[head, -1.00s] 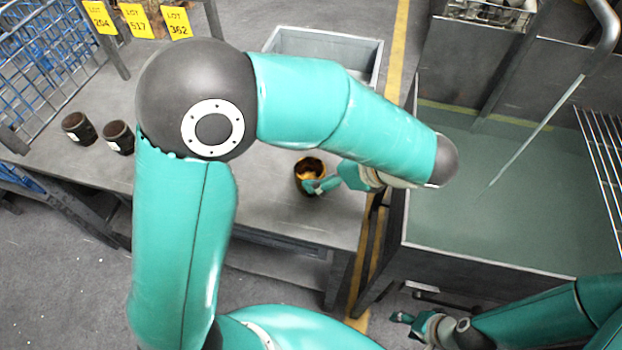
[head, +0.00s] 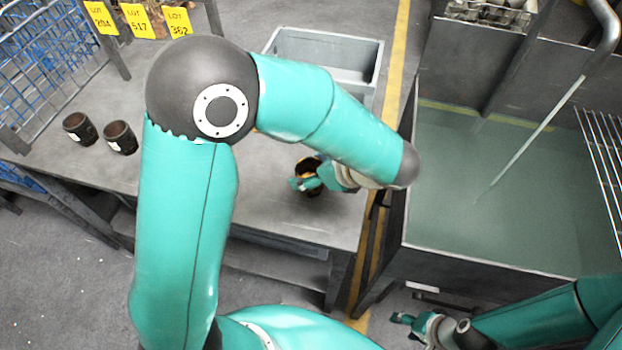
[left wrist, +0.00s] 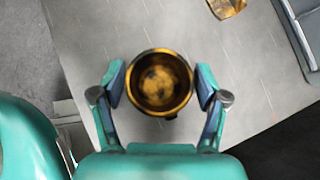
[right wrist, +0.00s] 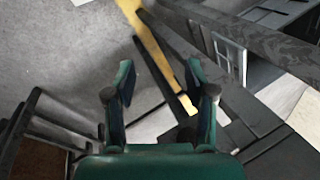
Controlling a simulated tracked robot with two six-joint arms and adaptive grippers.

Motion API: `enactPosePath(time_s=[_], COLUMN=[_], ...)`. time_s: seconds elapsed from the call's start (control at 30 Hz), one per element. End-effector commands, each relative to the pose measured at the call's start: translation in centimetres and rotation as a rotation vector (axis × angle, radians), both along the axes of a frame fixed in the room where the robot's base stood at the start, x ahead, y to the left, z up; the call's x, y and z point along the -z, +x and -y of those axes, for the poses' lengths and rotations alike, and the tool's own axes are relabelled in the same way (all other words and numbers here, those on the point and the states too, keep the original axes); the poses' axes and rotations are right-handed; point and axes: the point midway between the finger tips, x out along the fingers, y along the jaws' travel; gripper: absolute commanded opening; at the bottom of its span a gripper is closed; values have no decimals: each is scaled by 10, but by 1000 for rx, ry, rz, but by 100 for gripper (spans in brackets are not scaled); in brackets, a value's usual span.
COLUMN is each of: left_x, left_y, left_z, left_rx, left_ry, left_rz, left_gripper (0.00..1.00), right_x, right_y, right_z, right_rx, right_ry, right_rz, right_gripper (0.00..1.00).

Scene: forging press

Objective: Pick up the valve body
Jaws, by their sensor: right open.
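A dark, round, cup-like part with a brassy rim and inside, which I take for the valve body (left wrist: 160,80), stands on the grey table. In the head view the valve body (head: 313,190) is partly hidden by my left gripper (head: 304,183). In the left wrist view my left gripper (left wrist: 161,86) is open, with one finger on each side of the part and a narrow gap at both sides. My right gripper (head: 402,319) hangs low, over the floor in front of the tank. In the right wrist view it (right wrist: 160,85) is open and empty.
Two dark cups (head: 80,129) (head: 120,137) stand on the table's left. A grey bin (head: 325,50) is at the back. Yellow lot tags (head: 137,19) mark the far side. A brassy piece (left wrist: 226,7) lies beyond the part. A liquid-filled tank (head: 500,255) stands at right.

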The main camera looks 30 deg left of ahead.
Motion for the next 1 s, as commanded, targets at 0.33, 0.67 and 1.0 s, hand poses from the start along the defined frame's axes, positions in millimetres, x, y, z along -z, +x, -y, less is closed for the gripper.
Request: enactPosePath(time_s=[0.33,0.67,1.0], left_x=[0,-3,-40], left_y=[0,0,1], left_z=[0,0,0], left_rx=[1,0,-1], left_ry=[0,0,-1], left_rz=[1,3,7], left_gripper=[10,10,10], right_x=[0,-1,-5], right_y=[0,0,0], right_z=[0,0,0], right_rx=[0,0,0], right_ry=[0,0,0], right_rz=[0,0,0], right_gripper=[55,55,55])
